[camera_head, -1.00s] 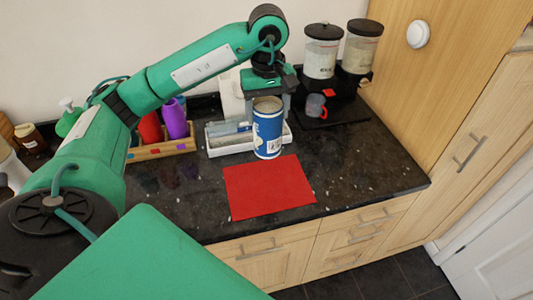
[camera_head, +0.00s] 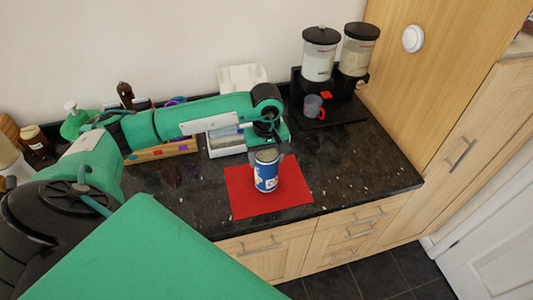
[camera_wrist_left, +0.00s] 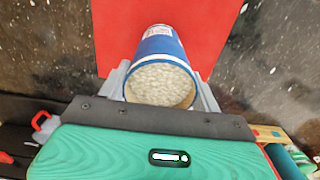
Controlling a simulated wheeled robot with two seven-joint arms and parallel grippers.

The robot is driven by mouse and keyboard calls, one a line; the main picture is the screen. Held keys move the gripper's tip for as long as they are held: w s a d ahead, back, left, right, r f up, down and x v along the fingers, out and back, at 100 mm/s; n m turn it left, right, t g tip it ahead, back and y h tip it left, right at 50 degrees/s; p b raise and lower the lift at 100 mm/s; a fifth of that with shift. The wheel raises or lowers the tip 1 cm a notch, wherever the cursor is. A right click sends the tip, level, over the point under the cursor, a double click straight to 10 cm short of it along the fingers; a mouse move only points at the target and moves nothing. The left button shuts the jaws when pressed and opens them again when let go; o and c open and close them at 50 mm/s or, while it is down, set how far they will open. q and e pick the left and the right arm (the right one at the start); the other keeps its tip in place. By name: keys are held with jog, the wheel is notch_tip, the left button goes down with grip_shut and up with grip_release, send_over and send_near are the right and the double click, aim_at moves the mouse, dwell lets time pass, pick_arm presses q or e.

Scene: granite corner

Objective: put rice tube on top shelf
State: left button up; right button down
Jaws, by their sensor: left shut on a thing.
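The rice tube (camera_head: 266,180) is a blue and white cylinder with an open top, upright over the red mat (camera_head: 238,195). The wrist view shows the tube (camera_wrist_left: 160,48) from above, with pale rice inside its mouth. My left gripper (camera_head: 267,152) is shut on the tube near its top, one finger on each side. Whether the tube's base touches the mat is hard to tell. The mat also shows in the wrist view (camera_wrist_left: 215,25). My right gripper is not in view. I cannot make out a top shelf.
Two clear dispensers (camera_head: 319,62) with black lids stand on a black base at the back, with a greyish cup (camera_head: 313,105). The counter right of the mat is clear. A tall wooden cabinet (camera_head: 440,70) bounds the right.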

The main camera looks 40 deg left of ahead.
pick_arm(q)
jog(key=shift+f, duration=0.2)
jog(key=o, duration=1.7)
jog(key=shift+c, duration=0.2)
jog(key=shift+r, duration=0.1)
